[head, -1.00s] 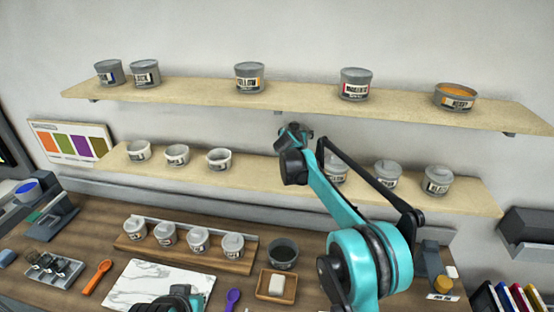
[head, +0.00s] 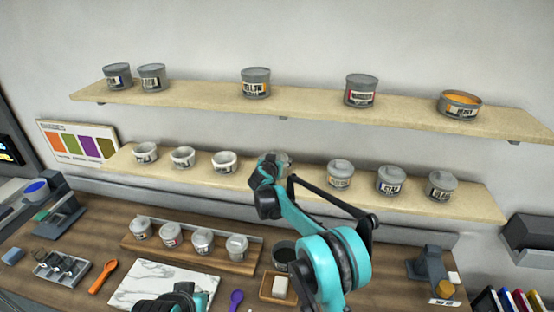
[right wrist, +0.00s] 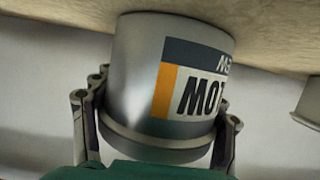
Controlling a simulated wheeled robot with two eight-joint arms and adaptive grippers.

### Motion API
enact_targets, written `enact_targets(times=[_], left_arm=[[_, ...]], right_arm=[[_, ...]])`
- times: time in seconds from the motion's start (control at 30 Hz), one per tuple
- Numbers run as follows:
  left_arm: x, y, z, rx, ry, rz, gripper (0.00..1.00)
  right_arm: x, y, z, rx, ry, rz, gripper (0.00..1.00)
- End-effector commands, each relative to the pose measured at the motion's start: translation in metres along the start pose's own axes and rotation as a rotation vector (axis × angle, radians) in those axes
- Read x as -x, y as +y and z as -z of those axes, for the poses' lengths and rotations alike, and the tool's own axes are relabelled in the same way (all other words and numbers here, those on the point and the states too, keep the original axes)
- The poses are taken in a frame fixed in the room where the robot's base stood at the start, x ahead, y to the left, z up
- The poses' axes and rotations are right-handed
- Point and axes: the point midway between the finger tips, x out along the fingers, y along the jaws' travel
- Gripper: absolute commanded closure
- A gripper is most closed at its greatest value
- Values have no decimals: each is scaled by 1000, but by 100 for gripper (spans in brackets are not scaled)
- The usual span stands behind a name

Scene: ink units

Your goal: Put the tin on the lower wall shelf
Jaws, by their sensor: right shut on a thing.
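The tin (right wrist: 140,75) is a grey metal can with an orange, dark and white label. It appears upside down in the right wrist view, its base close against the wooden lower wall shelf (right wrist: 275,35); contact cannot be told. My right gripper (right wrist: 156,108) is shut around its sides. In the head view my right gripper (head: 270,168) is at the gap on the lower shelf (head: 215,181) between white cups and lidded tins, mostly hiding the tin. My left gripper (head: 180,297) is low over the bench; its fingers cannot be made out.
White cups (head: 183,158) stand left of the gap and lidded tins (head: 340,174) right of it. Part of a neighbouring container (right wrist: 307,110) shows in the wrist view. The upper shelf (head: 310,107) holds several tins above. A rack of lidded jars (head: 203,242) stands on the bench below.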

Motion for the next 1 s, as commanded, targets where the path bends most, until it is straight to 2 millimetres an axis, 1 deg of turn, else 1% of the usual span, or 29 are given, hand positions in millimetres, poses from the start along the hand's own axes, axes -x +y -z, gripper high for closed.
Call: enact_targets(times=[0.2,0.23,0.27,0.3,0.33,0.63,0.73,0.87,1.0], left_arm=[[-2,0,-2,0,0,0,100],[-2,0,-2,0,0,0,100],[-2,0,-1,0,0,0,100],[-2,0,-1,0,0,0,100],[-2,0,-1,0,0,0,100],[-1,0,-1,0,0,0,100],[0,0,0,0,0,0,100],[-4,0,-3,0,0,0,100],[-8,0,-6,0,0,0,100]], right_arm=[[-1,0,-2,0,0,0,82],[-1,0,-3,0,-1,0,31],[-1,0,-2,0,-1,0,23],[-1,0,-2,0,-1,0,12],[-1,0,-2,0,-1,0,9],[0,0,-1,0,0,0,9],[3,0,0,0,0,1,9],[20,-1,-1,1,0,2,9],[49,-1,-1,1,0,2,9]])
